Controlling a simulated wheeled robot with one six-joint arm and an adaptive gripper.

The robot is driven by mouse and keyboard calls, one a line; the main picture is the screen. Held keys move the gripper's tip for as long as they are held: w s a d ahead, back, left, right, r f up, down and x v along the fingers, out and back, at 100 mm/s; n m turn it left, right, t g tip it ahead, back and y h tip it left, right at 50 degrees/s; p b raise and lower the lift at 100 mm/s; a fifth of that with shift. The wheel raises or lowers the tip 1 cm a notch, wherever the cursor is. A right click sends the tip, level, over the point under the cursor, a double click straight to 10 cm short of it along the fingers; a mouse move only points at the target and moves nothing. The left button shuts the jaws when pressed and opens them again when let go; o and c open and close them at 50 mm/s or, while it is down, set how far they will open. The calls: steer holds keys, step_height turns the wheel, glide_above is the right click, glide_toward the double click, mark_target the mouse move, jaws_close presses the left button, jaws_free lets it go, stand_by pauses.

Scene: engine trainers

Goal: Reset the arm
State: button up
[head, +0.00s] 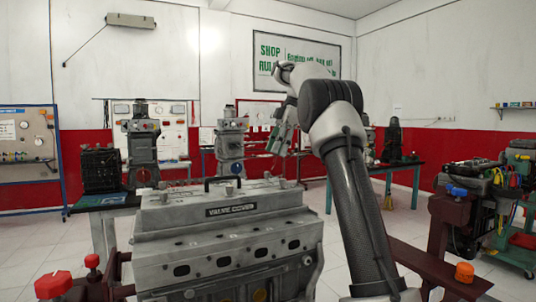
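My arm (350,175) rises from the bottom right of the head view and bends at a dark joint near the top. My gripper (276,146) hangs beyond the bend, pointing down, above and behind the right end of the engine. It is small and partly hidden, so I cannot tell whether its fingers are open or shut. No object shows in it. The grey engine (228,260) with its valve cover (225,205) stands in front of me. A black handle is on top of the cover, and the gripper is apart from it.
Red knobs (53,285) stand at the lower left, and an orange knob (464,273) is at the lower right on a dark red frame. Another engine (465,205) stands at the right. A teal table (376,172) and engine trainers (229,145) stand behind. White floor shows between.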

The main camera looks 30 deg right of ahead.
steer(key=s+a+f+m+t+h, duration=0.1)
steer(key=s+a+m, duration=0.3)
steer(key=s, duration=0.6)
steer(key=s+a+f+m+t+h, duration=0.1)
steer(key=s+a+m+h, duration=0.1)
steer(key=s+m, duration=0.6)
steer(key=s+f+m+t, duration=0.1)
steer(key=s+f+m, duration=0.1)
steer(key=s+f, duration=0.5)
steer(key=s+f+m+t+h, duration=0.1)
steer(key=s+f+m, duration=0.1)
steer(key=s+f, duration=0.5)
steer(key=s, duration=0.5)
steer(key=shift+s+f+m+h, duration=0.15)
steer(key=shift+f+m+h, duration=0.15)
steer(key=shift+f+m, duration=0.1)
